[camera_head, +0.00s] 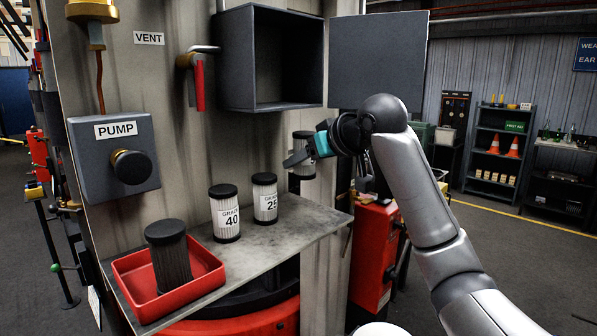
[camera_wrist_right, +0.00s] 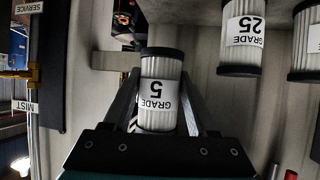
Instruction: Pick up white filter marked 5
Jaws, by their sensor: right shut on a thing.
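The white filter marked GRADE 5 (camera_wrist_right: 160,88) has black end caps and sits between the two fingers of my right gripper (camera_wrist_right: 160,76) in the right wrist view. Its label appears upside down there. In the head view, my right gripper (camera_head: 297,158) is shut on this filter (camera_head: 303,143), partly covering it, at the far right end of the grey shelf (camera_head: 290,232). My left gripper is not in view.
White filters marked GRADE 40 (camera_head: 225,215) and GRADE 25 (camera_head: 265,200) stand on the shelf to the left. An open, empty grey box (camera_head: 270,60) hangs above. A red lever (camera_head: 199,85) is beside it.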

